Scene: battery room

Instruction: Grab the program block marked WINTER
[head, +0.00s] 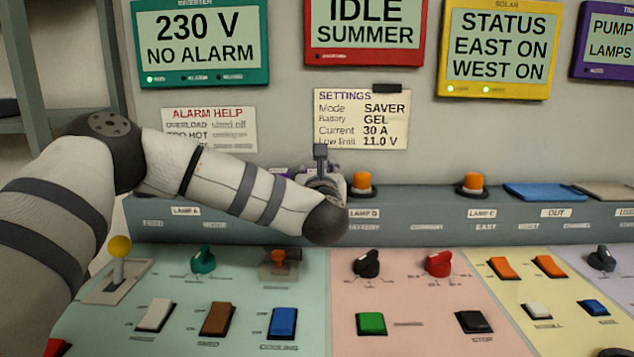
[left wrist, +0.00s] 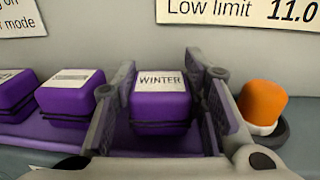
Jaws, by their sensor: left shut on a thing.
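The purple program block marked WINTER (left wrist: 160,105) sits between the two fingers of my left gripper (left wrist: 160,80) in the left wrist view. The fingers are shut on its left and right sides, and its white label faces the camera. I cannot tell whether its base is touching the purple tray (left wrist: 110,138) or just clear of it. In the head view my left gripper (head: 322,175) is at the back ledge, and my own wrist hides the block. My right gripper is not in view.
Two more purple blocks, a nearer one (left wrist: 70,97) and one at the left edge (left wrist: 12,95), stand left of the gripper. An orange lamp (left wrist: 263,103) is close on its right. The settings card (head: 360,120) is on the wall behind. Knobs and switches cover the panel in front.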

